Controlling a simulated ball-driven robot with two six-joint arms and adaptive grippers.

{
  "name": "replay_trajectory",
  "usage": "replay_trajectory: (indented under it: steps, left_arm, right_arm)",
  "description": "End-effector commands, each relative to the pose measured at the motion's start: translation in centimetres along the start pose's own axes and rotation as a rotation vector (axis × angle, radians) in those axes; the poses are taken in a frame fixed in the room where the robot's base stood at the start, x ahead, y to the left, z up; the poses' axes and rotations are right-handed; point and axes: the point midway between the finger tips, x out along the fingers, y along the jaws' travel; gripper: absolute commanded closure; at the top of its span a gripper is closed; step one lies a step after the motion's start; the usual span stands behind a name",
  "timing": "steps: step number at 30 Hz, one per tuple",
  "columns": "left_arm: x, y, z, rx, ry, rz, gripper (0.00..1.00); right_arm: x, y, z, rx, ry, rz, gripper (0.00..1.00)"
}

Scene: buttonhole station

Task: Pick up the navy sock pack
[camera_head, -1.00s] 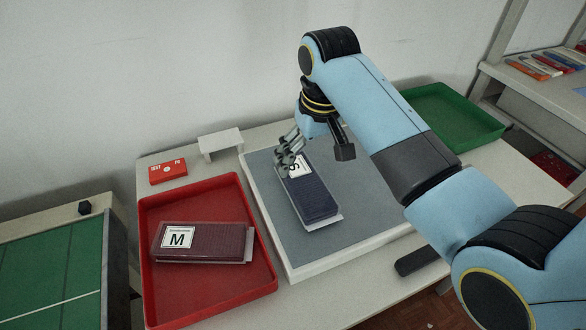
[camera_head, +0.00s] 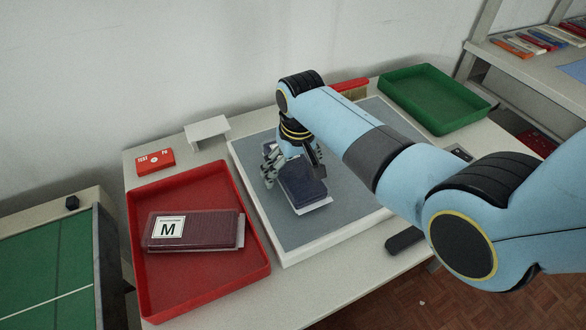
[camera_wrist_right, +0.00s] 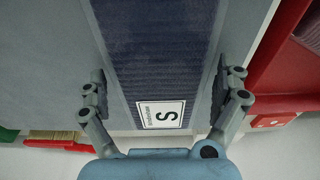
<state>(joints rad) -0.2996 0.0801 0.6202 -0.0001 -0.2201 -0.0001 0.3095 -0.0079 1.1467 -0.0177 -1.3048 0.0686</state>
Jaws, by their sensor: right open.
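The navy sock pack (camera_head: 303,185) lies on the grey mat (camera_head: 352,213) of a white-edged board. In the right wrist view the pack (camera_wrist_right: 150,60) shows its ribbed navy face and a white label with the letter S. My right gripper (camera_head: 271,172) is over the label end of the pack, and its hand hides that end in the head view. In the right wrist view the open fingers (camera_wrist_right: 165,88) stand on either side of the pack, with nothing seen gripped. My left gripper is not in view.
A red tray (camera_head: 152,292) at the left holds a maroon pack (camera_head: 200,231) labelled M. A red box (camera_head: 155,161) and a small white stand (camera_head: 207,131) are behind. A green tray (camera_head: 437,98) and a red-handled brush (camera_head: 350,86) are at the back right.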

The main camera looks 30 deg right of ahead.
Motion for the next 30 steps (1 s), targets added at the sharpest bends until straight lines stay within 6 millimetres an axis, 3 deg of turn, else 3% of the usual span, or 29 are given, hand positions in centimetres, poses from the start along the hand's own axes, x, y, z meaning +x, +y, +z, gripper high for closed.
replay_trajectory:
  steps: [5,18,30]
  left_arm:
    - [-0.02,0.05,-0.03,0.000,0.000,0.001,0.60]
    - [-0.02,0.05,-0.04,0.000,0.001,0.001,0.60]
    - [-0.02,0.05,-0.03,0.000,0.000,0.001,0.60]
  right_arm:
    - [-0.03,0.02,-0.01,0.000,0.000,0.000,0.01]
    - [-0.03,0.03,0.02,0.000,-0.001,0.000,0.56]
    - [-0.29,0.02,-0.05,0.000,0.000,0.000,0.56]
